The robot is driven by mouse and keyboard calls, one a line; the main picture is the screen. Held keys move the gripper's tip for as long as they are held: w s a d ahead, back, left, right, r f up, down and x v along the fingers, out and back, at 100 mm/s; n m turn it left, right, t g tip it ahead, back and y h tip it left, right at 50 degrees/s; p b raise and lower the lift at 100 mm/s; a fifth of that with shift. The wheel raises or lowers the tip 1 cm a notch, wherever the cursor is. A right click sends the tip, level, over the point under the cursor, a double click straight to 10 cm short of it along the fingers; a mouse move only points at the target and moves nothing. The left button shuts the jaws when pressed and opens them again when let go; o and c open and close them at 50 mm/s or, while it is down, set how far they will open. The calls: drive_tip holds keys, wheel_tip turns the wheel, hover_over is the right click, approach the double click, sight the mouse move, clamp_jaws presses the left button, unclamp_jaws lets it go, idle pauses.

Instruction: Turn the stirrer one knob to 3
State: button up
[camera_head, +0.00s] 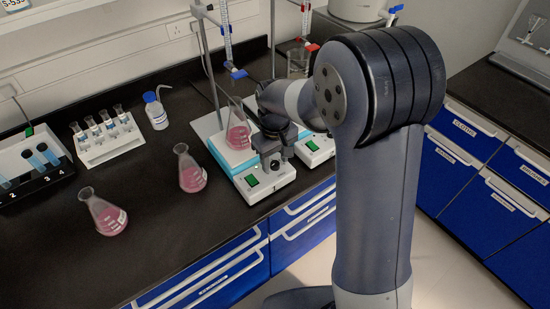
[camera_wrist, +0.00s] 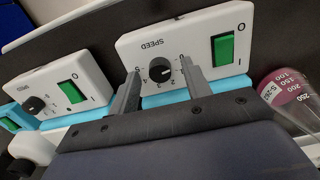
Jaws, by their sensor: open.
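The middle box (camera_wrist: 205,38) has a round black knob (camera_wrist: 160,70), a numbered dial marked SPEED and a green switch. In the head view this is the left stirrer (camera_head: 264,185), its knob partly hidden by my gripper (camera_head: 274,157). In the wrist view my gripper (camera_wrist: 163,72) is open, one finger on each side of the knob, with gaps between. I cannot tell whether it touches the box face, nor read the knob's setting surely. No number marks which stirrer is one.
A second stirrer (camera_head: 315,148) stands close on the right; its knob (camera_wrist: 35,104) shows in the wrist view. A pink flask (camera_head: 238,136) sits on the left stirrer, below a burette. Two pink flasks (camera_head: 191,174) (camera_head: 107,218) stand on the black bench to the left.

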drive_tip(key=shift+f, duration=0.15)
drive_tip(key=shift+c, duration=0.3)
drive_tip(key=c, duration=0.9)
drive_tip(key=shift+c, duration=0.2)
